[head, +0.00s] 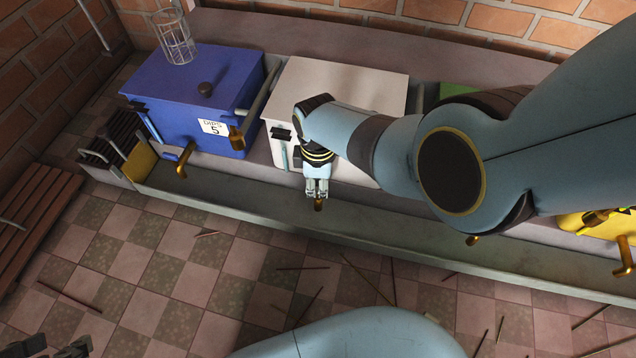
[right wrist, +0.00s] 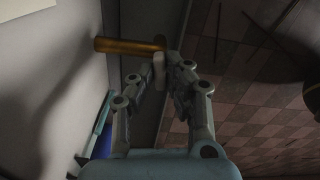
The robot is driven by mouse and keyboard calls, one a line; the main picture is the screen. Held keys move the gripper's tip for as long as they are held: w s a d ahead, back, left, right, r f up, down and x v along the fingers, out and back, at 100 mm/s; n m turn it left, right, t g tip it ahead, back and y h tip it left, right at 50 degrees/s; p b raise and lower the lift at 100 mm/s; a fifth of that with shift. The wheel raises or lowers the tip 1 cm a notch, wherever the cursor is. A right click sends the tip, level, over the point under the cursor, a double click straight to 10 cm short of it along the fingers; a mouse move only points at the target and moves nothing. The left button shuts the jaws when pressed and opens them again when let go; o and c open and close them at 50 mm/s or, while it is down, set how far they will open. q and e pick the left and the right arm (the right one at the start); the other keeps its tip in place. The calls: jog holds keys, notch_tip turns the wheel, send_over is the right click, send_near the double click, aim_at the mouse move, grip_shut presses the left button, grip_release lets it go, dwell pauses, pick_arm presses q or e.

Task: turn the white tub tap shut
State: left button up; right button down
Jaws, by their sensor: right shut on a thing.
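The white tub (head: 345,82) stands on the ledge at the middle of the head view. Its brass tap (head: 319,205) shows just below my right gripper (head: 317,188), and its spout also crosses the upper left of the right wrist view (right wrist: 125,46). My right gripper is shut on the tap's small pale handle (right wrist: 159,72), which sits between the fingertips at the end of the brass pipe. The fingers hide part of the handle, so its exact angle is hard to read. My left gripper (head: 48,352) shows only at the bottom left corner, its fingers apart and empty.
A blue tub (head: 190,85) with a wire basket (head: 174,38) on top stands to the left. A yellow tub (head: 585,226) is at the right, partly behind my right arm. A trough (head: 240,200) runs below the tubs. Thin sticks lie on the chequered floor.

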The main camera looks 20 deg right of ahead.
aim_at(318, 188)
jog(key=shift+m, duration=1.2)
pick_arm(q)
jog(key=shift+s+r+g, duration=0.2)
jog(key=shift+r+g, duration=0.1)
jog(key=shift+r, duration=0.1)
pick_arm(e)
jog(key=c, duration=1.4)
grip_release()
jog(key=shift+o, duration=0.2)
jog(key=shift+r, duration=3.7)
